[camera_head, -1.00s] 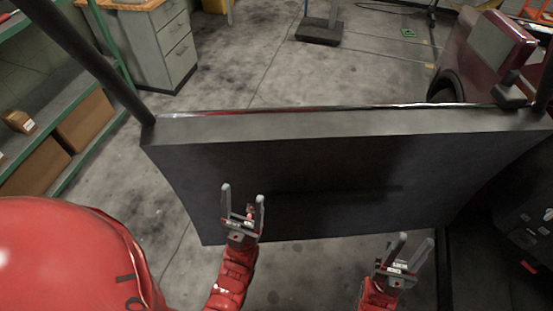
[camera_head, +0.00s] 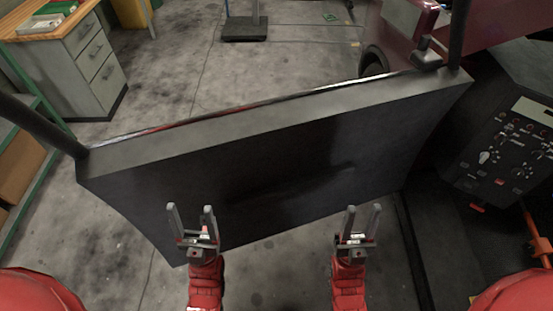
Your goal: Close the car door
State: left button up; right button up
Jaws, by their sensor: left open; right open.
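The car door (camera_head: 270,165) stands ajar in front of me, its dark inner panel facing me. Its top edge slopes up from left to right, and its right end meets the maroon car (camera_head: 480,25) at the upper right. My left gripper (camera_head: 191,220) is open and empty in front of the lower left part of the panel. My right gripper (camera_head: 359,221) is open and empty in front of the lower right part. I cannot tell whether either gripper touches the door.
A dark control panel with knobs (camera_head: 505,150) is at the right. A grey drawer cabinet (camera_head: 90,60) stands at the upper left, with green shelving (camera_head: 35,185) at the left edge. A black stand base (camera_head: 245,28) is at the back.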

aim_at(267, 168)
jog(key=j, duration=1.5)
jog(key=k, duration=0.05)
